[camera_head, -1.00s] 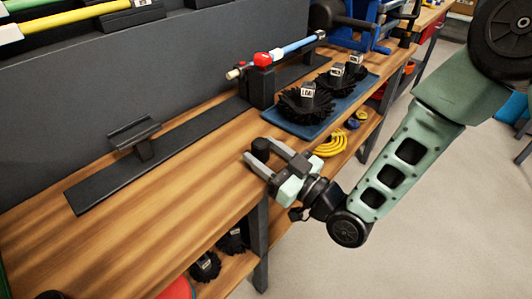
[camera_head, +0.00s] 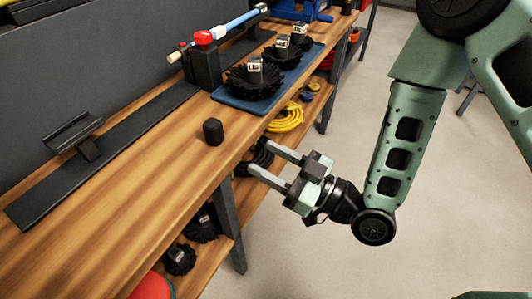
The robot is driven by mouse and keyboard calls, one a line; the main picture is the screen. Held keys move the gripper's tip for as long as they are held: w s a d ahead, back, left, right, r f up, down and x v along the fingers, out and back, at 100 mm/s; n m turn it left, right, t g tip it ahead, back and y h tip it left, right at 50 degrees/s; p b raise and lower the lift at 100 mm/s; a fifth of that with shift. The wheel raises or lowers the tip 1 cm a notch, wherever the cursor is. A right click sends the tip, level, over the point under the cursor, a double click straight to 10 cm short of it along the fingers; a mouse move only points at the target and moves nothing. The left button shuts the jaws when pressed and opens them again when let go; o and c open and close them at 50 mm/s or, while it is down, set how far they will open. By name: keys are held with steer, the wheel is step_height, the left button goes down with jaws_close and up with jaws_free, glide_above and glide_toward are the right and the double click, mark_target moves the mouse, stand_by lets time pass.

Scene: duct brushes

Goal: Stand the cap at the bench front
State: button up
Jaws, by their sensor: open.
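A small black cap (camera_head: 213,132) stands upright on the wooden bench (camera_head: 150,175), close to its front edge, left of the blue mat. Nothing touches it. My gripper (camera_head: 261,157) is open and empty. It is out past the bench's front edge, to the right of the cap and apart from it, with its fingers pointing left toward the bench.
A black rail (camera_head: 90,160) with a cradle runs along the bench back. A blue rod with a red part (camera_head: 205,37) rests on a black block. Several black brushes (camera_head: 254,78) sit on a blue mat (camera_head: 236,104). A yellow hose coil (camera_head: 286,118) lies on the shelf below.

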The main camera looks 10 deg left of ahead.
steer(key=shift+d, duration=0.1)
steer(key=s+d+r+m+g+h, duration=0.15)
steer(key=d+g+h, duration=0.25)
steer(key=d+h, duration=0.75)
steer(key=s+d+r+m+g+h, duration=0.2)
steer(key=s+d+h, duration=0.1)
steer(key=s, duration=0.2)
steer(key=s+d+r+m+g+h, duration=0.1)
steer(key=s+d+r+m+h, duration=0.1)
steer(key=s, duration=0.4)
steer(key=shift+d+r+g+h, duration=0.4)
steer(key=shift+r+h, duration=0.2)
steer(key=shift+h, duration=0.05)
step_height(320, 180, up, 15)
steer(key=p, duration=1.4)
steer(key=shift+f+p, duration=0.15)
steer(key=shift+p, duration=0.2)
